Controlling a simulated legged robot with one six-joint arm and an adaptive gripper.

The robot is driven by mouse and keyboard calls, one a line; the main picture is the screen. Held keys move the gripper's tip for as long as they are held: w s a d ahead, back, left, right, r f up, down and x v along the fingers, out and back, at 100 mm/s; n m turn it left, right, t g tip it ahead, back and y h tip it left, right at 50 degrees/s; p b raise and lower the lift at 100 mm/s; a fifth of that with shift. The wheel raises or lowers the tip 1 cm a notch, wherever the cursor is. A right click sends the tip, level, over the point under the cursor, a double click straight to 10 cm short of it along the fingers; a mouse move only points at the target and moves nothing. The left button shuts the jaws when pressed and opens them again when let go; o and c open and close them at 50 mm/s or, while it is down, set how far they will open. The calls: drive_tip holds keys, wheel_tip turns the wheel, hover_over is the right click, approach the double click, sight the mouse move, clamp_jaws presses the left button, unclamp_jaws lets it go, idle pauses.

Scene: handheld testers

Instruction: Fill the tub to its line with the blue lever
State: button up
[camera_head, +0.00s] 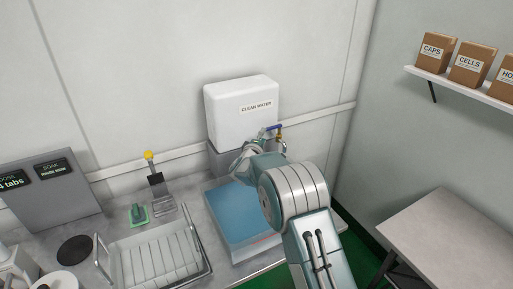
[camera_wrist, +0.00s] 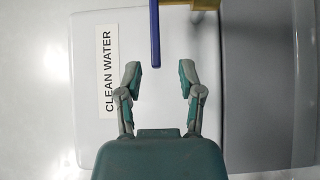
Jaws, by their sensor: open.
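The blue lever (camera_head: 273,127) sits on a brass tap at the right front of the white tank marked CLEAN WATER (camera_head: 235,110). In the wrist view the lever (camera_wrist: 155,35) points toward the gap between my fingers, its end just short of the fingertips. My gripper (camera_wrist: 160,75) is open and empty, with a finger on each side of the lever's line. In the head view my arm partly hides the gripper and tap. The blue tub (camera_head: 232,215) stands on the counter below the tank.
A wire dish rack (camera_head: 160,262) stands left of the tub, with a green item (camera_head: 138,214) and a yellow-topped dispenser (camera_head: 152,175) behind it. A grey display panel (camera_head: 45,195) is at far left. A shelf with boxes (camera_head: 470,65) and a bare table (camera_head: 450,240) are at right.

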drive_tip(key=v, duration=0.7)
drive_tip(key=shift+a, duration=0.1)
drive_tip(key=s+d+r+m+g+y, duration=0.25)
drive_tip(key=s+r+y, duration=0.2)
drive_tip(key=r, duration=0.55)
drive_tip(key=s+d+r+m+g+y, duration=0.25)
drive_tip(key=s+d+r, duration=0.25)
drive_tip(key=s, duration=0.5)
drive_tip(key=s+d+f+m+g, duration=0.1)
drive_tip(key=s+d+m+g, duration=0.1)
drive_tip(key=s, duration=0.8)
drive_tip(key=s+d+f+m+g+h, duration=0.1)
drive_tip(key=s+d+m, duration=0.3)
drive_tip(key=s, duration=0.6)
drive_tip(key=s+d+f+m+g+h, duration=0.1)
drive_tip(key=s+d, duration=0.4)
drive_tip(key=s, duration=0.6)
drive_tip(key=f+m+g, duration=0.1)
drive_tip(key=m+g, duration=0.1)
drive_tip(key=shift+d+f+m+g, duration=0.3)
drive_tip(key=shift+d+m+g, duration=0.1)
